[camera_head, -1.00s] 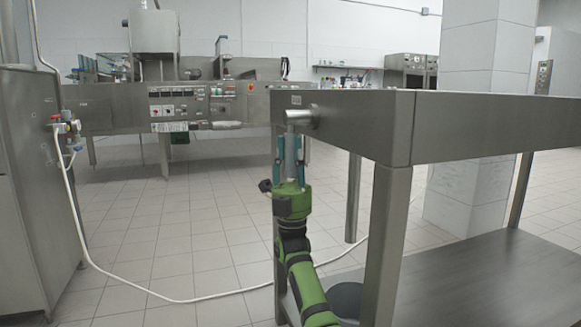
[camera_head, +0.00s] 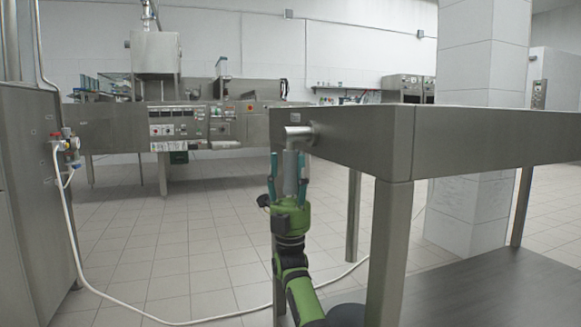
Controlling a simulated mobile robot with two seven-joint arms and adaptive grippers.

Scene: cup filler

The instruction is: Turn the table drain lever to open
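The metal table (camera_head: 345,137) stands at the right, and a short drain fitting (camera_head: 299,131) sticks out of its left side near the far corner. A grey upright cylinder (camera_head: 290,172) hangs below the fitting; I cannot tell whether it is the lever or an outlet pipe. My green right gripper (camera_head: 289,178) points up from below, its two teal fingers one on each side of the cylinder. Narrow gaps seem to show beside the cylinder, so the fingers look open around it. My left gripper is out of view.
A table leg (camera_head: 388,255) stands right of my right arm, with a lower shelf (camera_head: 490,285) behind it. A white hose (camera_head: 215,318) runs along the floor from the steel cabinet (camera_head: 30,200) at left.

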